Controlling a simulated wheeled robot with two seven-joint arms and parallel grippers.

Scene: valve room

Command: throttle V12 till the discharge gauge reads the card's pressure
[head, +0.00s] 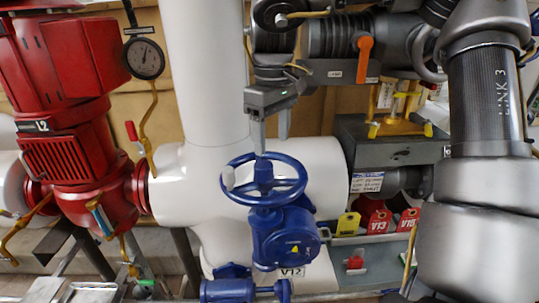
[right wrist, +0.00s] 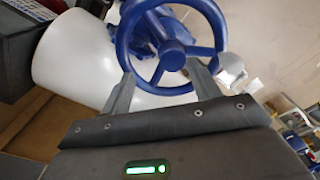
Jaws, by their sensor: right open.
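The blue handwheel (head: 264,180) sits on a blue valve body (head: 285,237) against the white pipe. A small plate (head: 290,272) below the body has lettering that I cannot read surely. A white and blue card (head: 367,183) with small text is right of the wheel. My right gripper (head: 272,143) is open just above the wheel's far rim. In the right wrist view the wheel (right wrist: 172,55) shows between and beyond its fingers; contact is unclear. My left gripper is out of view.
A red pump (head: 70,150) marked L2 fills the left side. A thick white pipe (head: 205,70) stands behind the valve. A grey box (head: 385,145) is at the right. A yellow tag (head: 348,223) and red tags (head: 375,216) stand below it, near my right arm.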

